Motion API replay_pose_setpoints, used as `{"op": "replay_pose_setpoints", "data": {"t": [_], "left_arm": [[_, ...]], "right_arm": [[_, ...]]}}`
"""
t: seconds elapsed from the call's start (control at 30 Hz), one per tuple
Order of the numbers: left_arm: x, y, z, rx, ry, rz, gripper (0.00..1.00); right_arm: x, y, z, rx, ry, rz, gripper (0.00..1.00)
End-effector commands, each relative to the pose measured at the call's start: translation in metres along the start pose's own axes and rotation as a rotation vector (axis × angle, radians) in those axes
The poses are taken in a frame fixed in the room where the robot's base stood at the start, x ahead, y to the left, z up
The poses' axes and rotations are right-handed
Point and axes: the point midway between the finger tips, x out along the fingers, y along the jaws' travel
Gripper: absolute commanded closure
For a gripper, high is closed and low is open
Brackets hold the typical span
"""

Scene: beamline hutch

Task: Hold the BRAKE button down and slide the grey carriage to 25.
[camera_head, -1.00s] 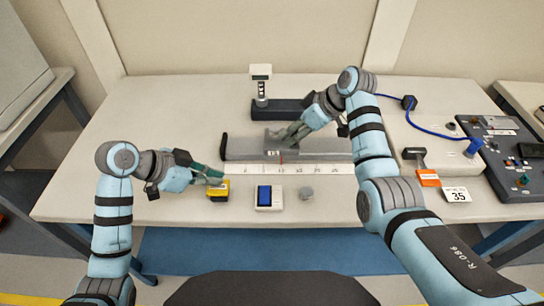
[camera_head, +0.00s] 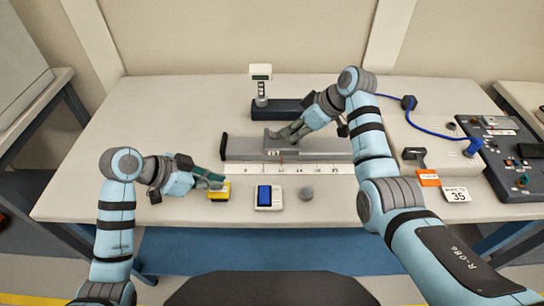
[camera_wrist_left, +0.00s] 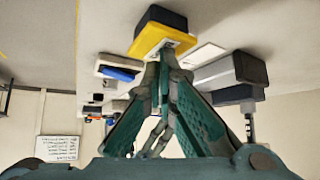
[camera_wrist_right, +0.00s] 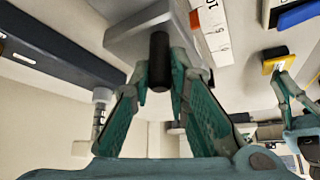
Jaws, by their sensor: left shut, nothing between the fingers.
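The BRAKE button box (camera_head: 219,194), yellow and black, stands at the front left of the table. My left gripper (camera_head: 220,182) is shut, its fingertips down at the top of the box, hiding the button; whether it is pressed I cannot tell. The left wrist view shows the tips against the yellow face (camera_wrist_left: 150,38). The grey carriage (camera_head: 272,153) sits on the rail (camera_head: 240,148), its red pointer around the middle of the number scale (camera_head: 300,169). My right gripper (camera_head: 290,133) has its fingers closed around the carriage's dark peg (camera_wrist_right: 158,60).
A card reading 35 (camera_head: 457,195) lies near a control panel (camera_head: 500,155) at right.

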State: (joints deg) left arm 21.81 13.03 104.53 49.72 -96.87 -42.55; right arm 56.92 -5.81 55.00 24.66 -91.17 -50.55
Motion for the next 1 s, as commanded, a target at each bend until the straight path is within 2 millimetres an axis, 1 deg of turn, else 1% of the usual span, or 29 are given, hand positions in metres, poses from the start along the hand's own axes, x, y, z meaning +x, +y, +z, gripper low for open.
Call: {"op": "replay_pose_setpoints", "data": {"t": [0.47,1.0], "left_arm": [[0.0,0.0,0.001,-0.001,-0.002,0.001,1.0],[0.0,0.0,0.001,-0.001,-0.003,0.001,1.0]], "right_arm": [[-0.001,0.001,0.001,0.0,0.0,0.002,1.0],[-0.019,0.021,0.029,0.0,-0.001,0.004,1.0]]}}
